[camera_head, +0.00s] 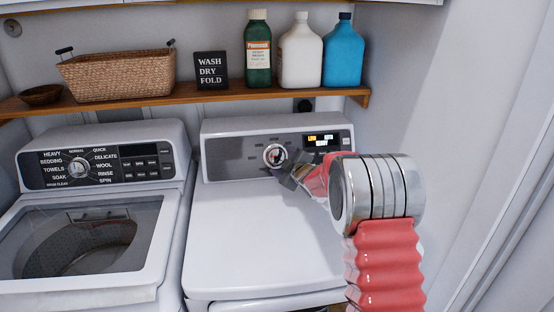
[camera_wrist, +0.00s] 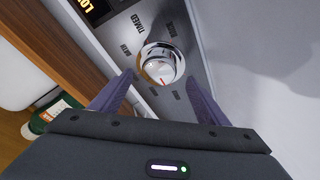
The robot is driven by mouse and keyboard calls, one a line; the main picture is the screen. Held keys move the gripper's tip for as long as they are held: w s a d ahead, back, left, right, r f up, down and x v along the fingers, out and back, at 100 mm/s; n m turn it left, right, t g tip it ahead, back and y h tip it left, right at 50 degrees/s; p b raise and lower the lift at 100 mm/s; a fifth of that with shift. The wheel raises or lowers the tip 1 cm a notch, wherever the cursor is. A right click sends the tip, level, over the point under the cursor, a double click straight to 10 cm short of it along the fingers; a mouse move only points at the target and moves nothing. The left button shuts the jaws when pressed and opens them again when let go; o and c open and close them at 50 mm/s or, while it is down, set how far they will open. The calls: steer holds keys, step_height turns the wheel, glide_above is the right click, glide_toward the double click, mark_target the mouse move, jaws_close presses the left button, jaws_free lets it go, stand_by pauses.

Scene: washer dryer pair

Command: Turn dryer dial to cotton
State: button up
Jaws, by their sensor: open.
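The dryer (camera_head: 255,235) is the right-hand white machine, with a grey control panel along its back. Its round silver dial (camera_head: 275,155) sits on that panel, and it also shows in the wrist view (camera_wrist: 162,64). A small red mark shows on the dial's face, toward the lower edge in the wrist view. Labels surround the dial; "TIMED" is readable, but I cannot make out a cotton label. My gripper (camera_head: 290,176) is close in front of the dial. In the wrist view its open fingers (camera_wrist: 160,79) lie on either side of the dial, with no clear contact.
The washer (camera_head: 97,170) with its own dial stands to the left. Above, a wooden shelf (camera_head: 200,102) holds a wicker basket (camera_head: 118,75), a sign (camera_head: 211,70) and several bottles. A wall is close on the right. The dryer's top is clear.

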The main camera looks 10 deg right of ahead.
mark_target(276, 157)
steer(key=shift+x, duration=2.1)
steer(key=c, duration=1)
steer(key=shift+a+f, duration=0.1)
steer(key=shift+c, duration=0.2)
